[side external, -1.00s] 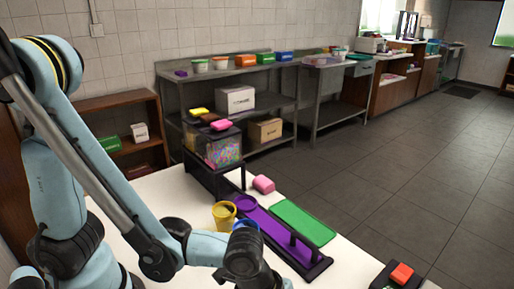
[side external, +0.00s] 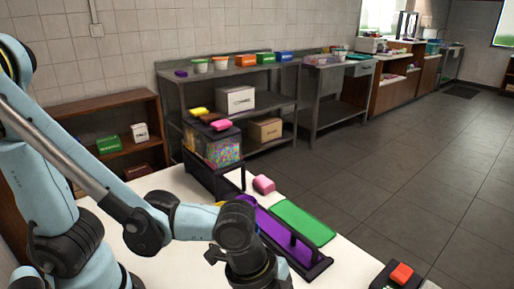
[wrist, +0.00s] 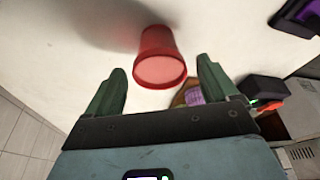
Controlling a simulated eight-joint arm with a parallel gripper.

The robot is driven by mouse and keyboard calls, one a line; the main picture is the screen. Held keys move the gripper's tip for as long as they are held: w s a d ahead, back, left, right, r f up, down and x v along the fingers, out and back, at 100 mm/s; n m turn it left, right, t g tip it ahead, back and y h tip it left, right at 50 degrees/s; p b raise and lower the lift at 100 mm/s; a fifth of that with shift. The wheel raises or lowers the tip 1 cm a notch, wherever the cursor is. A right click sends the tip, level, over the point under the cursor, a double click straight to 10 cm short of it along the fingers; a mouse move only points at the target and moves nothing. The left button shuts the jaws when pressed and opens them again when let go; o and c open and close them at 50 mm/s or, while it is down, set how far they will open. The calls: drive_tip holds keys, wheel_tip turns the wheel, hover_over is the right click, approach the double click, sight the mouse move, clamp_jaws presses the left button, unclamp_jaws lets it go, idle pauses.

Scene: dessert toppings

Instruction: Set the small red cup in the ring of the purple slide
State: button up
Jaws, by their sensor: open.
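The small red cup (wrist: 160,57) stands on the white table in the wrist view, its pale pink round face towards the camera. My gripper (wrist: 160,80) is open, with one dark green finger on each side of the cup's near end and nothing held. The cup is not visible in the side external view, where my arm covers that part of the table. The purple slide (side external: 273,230) lies in a black frame on the table. Its ring end is mostly hidden behind my wrist. A purple and black piece also shows at the wrist view's upper right.
A clear bin of colourful toppings (side external: 224,150) stands at the slide's far end.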

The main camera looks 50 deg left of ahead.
drive_tip(key=shift+w+v, duration=0.45)
drive_tip(key=shift+v, duration=3.4)
drive_tip(key=w+a+n+t+y, duration=0.1)
drive_tip(key=w+a+n+t, duration=0.2)
drive_tip(key=a+n, duration=0.3)
drive_tip(key=w+a+r+n+t+y, duration=0.1)
drive_tip(key=w+a+n, duration=0.4)
drive_tip(key=a, duration=0.9)
drive_tip(key=shift+a+r+n+t+y, duration=0.25)
drive_tip(key=shift+n+t+y, duration=0.35)
drive_tip(key=shift+n+t, duration=0.45)
drive_tip(key=shift+d+g, duration=0.15)
drive_tip(key=shift+g, duration=0.1)
drive_tip(key=s+d+m+g+h, duration=0.25)
drive_tip(key=s+d+m, duration=0.25)
drive_tip(key=d+m, duration=0.3)
drive_tip(key=s+d+m+g+h, duration=0.25)
drive_tip(key=s+d+m, duration=0.2)
drive_tip(key=d, duration=0.65)
drive_tip(key=shift+m+y, duration=0.4)
drive_tip(key=shift+y, duration=0.1)
drive_tip(key=shift+x, duration=5.85)
